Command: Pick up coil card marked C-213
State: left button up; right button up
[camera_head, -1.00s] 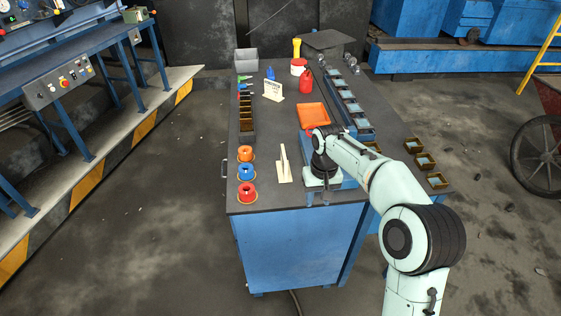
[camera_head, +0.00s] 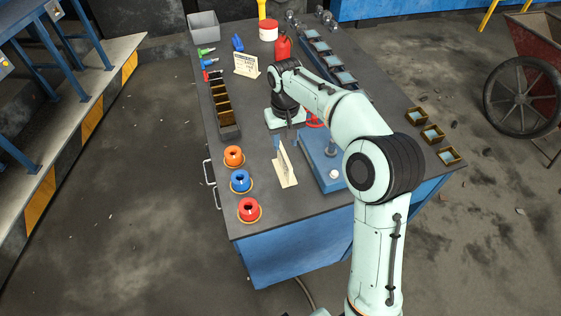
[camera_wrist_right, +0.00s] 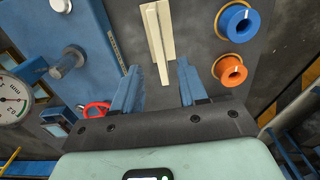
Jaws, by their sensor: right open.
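A cream card (camera_head: 284,166) stands upright on its flat base near the front middle of the dark tabletop, seen nearly edge-on; its marking cannot be read. In the right wrist view the card (camera_wrist_right: 158,40) runs up from between the fingertips. My right gripper (camera_head: 283,140) is at the card's far end. In the wrist view its two blue fingers (camera_wrist_right: 158,82) are spread on either side of the card's near end, and it holds nothing. Another cream card (camera_head: 246,64) with dark print stands farther back. My left gripper is out of view.
Orange (camera_head: 234,156), blue (camera_head: 240,181) and red (camera_head: 249,210) spools stand left of the card. A divided bin (camera_head: 223,110), a red bottle (camera_head: 283,45) and a grey box (camera_head: 203,27) are farther back.

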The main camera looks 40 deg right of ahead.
aim_at(284, 162)
notch_tip(284, 162, down, 11)
jog(key=shift+s+r+b, duration=0.1)
jog(key=shift+r+b, duration=0.1)
jog(key=shift+b, duration=0.3)
grip_shut()
